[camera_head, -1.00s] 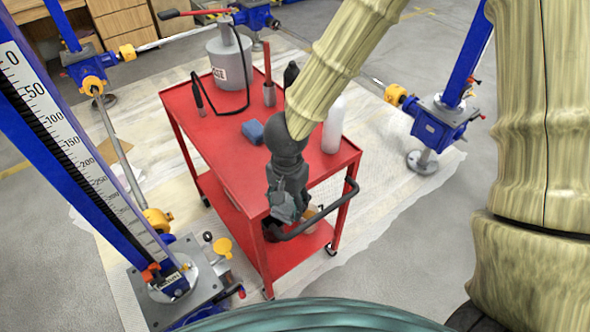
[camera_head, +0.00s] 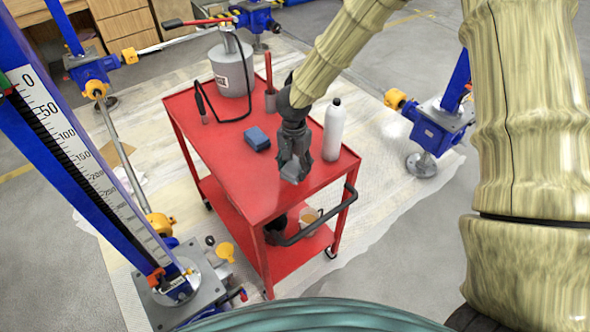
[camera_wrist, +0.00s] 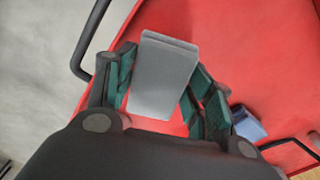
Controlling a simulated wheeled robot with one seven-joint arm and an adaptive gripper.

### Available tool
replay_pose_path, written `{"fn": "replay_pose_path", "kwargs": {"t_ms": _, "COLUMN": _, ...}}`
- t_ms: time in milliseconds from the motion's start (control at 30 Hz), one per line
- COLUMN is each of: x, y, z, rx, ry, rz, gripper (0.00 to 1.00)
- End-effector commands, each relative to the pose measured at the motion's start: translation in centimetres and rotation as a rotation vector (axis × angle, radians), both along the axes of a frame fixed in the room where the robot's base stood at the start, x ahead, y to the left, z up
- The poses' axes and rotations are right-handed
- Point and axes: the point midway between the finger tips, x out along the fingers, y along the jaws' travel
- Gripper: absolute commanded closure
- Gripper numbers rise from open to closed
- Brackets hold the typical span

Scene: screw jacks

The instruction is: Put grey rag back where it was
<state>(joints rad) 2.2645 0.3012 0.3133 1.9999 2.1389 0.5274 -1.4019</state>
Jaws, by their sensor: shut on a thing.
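The grey rag (camera_wrist: 162,75) is a folded, pale grey block between the fingers of my gripper (camera_wrist: 165,92) in the wrist view. The gripper is shut on it. In the head view my gripper (camera_head: 294,172) points down over the front part of the red cart's top (camera_head: 235,165), and a bit of the rag (camera_head: 291,172) shows at its fingertips. I cannot tell whether the rag touches the cart top. A blue block (camera_head: 257,138) lies on the cart, left of the gripper.
A white bottle (camera_head: 332,130) stands close right of my gripper. A grease can (camera_head: 231,72) with a black hose stands at the cart's back. The cart's black handle (camera_head: 315,225) is at the front. Blue screw jacks (camera_head: 436,125) stand around the cart. The cart's left front top is clear.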

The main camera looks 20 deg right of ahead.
Motion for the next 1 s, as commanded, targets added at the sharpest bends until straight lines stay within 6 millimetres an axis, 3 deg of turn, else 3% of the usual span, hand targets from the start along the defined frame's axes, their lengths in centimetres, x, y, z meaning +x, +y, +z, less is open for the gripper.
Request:
{"fn": "replay_pose_path", "kwargs": {"t_ms": 167, "x": 0.4, "y": -0.2, "z": -0.4, "rx": -0.001, "ry": 0.003, "rz": 0.0, "gripper": 0.66}}
{"fn": "replay_pose_path", "kwargs": {"t_ms": 500, "x": 0.3, "y": -0.2, "z": -3.2, "rx": -0.001, "ry": 0.003, "rz": 0.0, "gripper": 0.66}}
{"fn": "replay_pose_path", "kwargs": {"t_ms": 933, "x": 0.3, "y": -0.2, "z": -3.7, "rx": 0.0, "ry": 0.001, "rz": 0.0, "gripper": 0.66}}
{"fn": "replay_pose_path", "kwargs": {"t_ms": 967, "x": 0.3, "y": -0.2, "z": -3.7, "rx": 0.0, "ry": 0.001, "rz": 0.0, "gripper": 0.45}}
{"fn": "replay_pose_path", "kwargs": {"t_ms": 1000, "x": 0.4, "y": -0.2, "z": -3.7, "rx": 0.001, "ry": 0.001, "rz": 0.0, "gripper": 0.38}}
